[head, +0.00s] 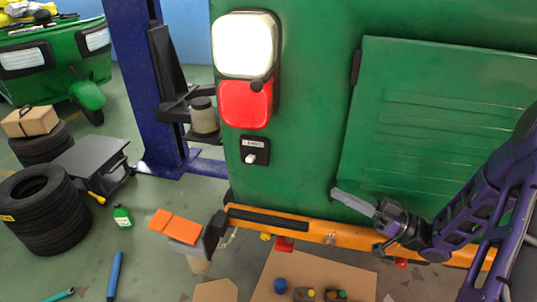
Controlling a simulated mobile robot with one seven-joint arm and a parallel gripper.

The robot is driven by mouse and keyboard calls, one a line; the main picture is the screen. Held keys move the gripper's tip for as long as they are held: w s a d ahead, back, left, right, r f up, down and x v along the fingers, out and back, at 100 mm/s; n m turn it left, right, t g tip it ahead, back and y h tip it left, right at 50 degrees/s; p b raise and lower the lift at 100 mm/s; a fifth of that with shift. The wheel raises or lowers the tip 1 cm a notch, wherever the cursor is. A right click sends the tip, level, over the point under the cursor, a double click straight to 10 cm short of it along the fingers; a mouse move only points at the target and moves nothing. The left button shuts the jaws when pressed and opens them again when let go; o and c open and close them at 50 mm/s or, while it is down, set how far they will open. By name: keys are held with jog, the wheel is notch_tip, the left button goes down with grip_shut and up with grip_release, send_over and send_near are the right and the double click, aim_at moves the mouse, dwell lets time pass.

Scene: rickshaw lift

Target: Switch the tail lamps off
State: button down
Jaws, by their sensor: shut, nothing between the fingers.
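A tail lamp (246,70) is on the green rickshaw body, with a bright white upper lens and a bright red lower lens. Below it is a small black switch plate (255,151) with a label and a short white lever (250,158). The lever's exact setting is too small to tell. My gripper (336,192) reaches in from the right, below and to the right of the switch, apart from it. Its fingers are shut and empty, in front of the green body near the hatch's lower left corner. Only one tail lamp shows.
An orange bumper bar (340,235) runs below my gripper, with an orange-topped lift arm (175,227) at its left end. A blue lift post (150,90) stands left of the lamp. Tyres (45,210) and a grey cart (92,163) stand farther left. The green panel between gripper and switch is clear.

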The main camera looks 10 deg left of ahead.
aim_at(253, 161)
dwell(0.3)
jog(key=p+x, duration=0.1)
jog(key=x, duration=1.9)
jog(key=shift+s+f+n+g+b, duration=0.1)
jog(key=shift+f+n+g+b, duration=0.2)
jog(key=shift+n+b, duration=0.45)
jog(key=shift+s+f+n+g+b, duration=0.15)
jog(key=shift+n+g+b, duration=0.25)
jog(key=shift+n+b, duration=0.3)
jog(key=shift+s+f+n+b, duration=0.15)
jog(key=shift+f+n+b, duration=0.15)
jog(key=shift+n+b, duration=0.45)
jog(key=shift+f+b, duration=0.25)
jog(key=shift+b, duration=0.05)
jog(key=v, duration=1.2)
jog(key=shift+f, duration=0.15)
